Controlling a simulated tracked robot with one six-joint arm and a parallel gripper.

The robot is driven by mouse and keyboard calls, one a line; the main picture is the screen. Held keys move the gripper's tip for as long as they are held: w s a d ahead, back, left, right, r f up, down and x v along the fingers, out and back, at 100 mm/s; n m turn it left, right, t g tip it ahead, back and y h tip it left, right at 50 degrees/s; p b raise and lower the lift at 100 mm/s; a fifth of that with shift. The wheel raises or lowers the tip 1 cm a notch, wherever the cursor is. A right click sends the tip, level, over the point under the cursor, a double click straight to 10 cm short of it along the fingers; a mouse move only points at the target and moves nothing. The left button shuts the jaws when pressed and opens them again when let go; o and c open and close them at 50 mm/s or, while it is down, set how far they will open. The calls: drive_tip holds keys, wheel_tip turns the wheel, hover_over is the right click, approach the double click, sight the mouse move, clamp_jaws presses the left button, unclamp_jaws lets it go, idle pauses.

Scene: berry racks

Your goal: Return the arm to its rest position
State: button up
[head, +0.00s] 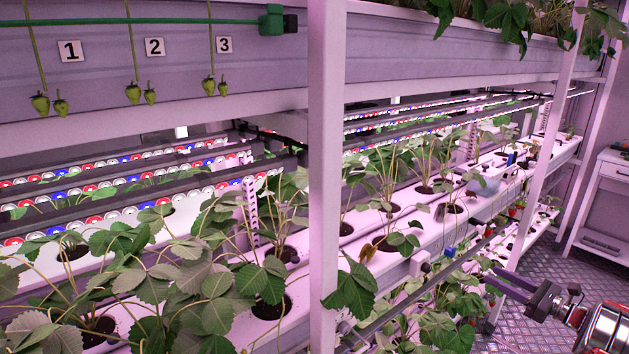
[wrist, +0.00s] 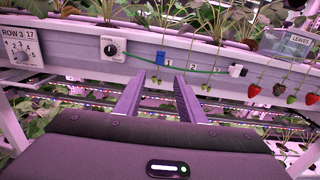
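My arm shows at the lower right of the head view, over the aisle floor and apart from the rack. My gripper (head: 505,282) is at its end, with its fingers pointing left toward the rack. In the wrist view my gripper (wrist: 157,88) has its two ribbed fingers apart, with nothing between them. The fingers point at a rack's pale front panel (wrist: 125,68), and I see no contact with it.
Hanging strawberries (wrist: 278,89), red and green, are at the wrist view's right. A dial (wrist: 111,47) and a row sign (wrist: 24,52) are on the panel. In the head view a white post (head: 326,180) stands before leafy plants (head: 200,290); the aisle floor (head: 570,265) is right.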

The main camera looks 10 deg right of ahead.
drive_tip(key=s+a+f+n+g, duration=0.3)
drive_tip(key=s+a+f+g, duration=0.1)
drive_tip(key=f, duration=0.5)
drive_tip(key=s+a+n+g, duration=0.4)
drive_tip(key=a+n, duration=0.1)
drive_tip(key=a, duration=0.4)
drive_tip(key=s+a+r+n+h, duration=0.3)
drive_tip(key=s+a+r+n, duration=0.4)
drive_tip(key=a, duration=0.4)
drive_tip(key=s+a+r+n+g+h, duration=0.1)
drive_tip(key=s+a+r+n+h, duration=0.2)
drive_tip(key=s+a+r+n, duration=0.4)
drive_tip(key=s+a+r+n+g+h, duration=0.1)
drive_tip(key=s+a+r+n, duration=0.7)
drive_tip(key=a, duration=0.9)
drive_tip(key=shift+s+h, duration=0.35)
drive_tip(key=shift+h, duration=0.55)
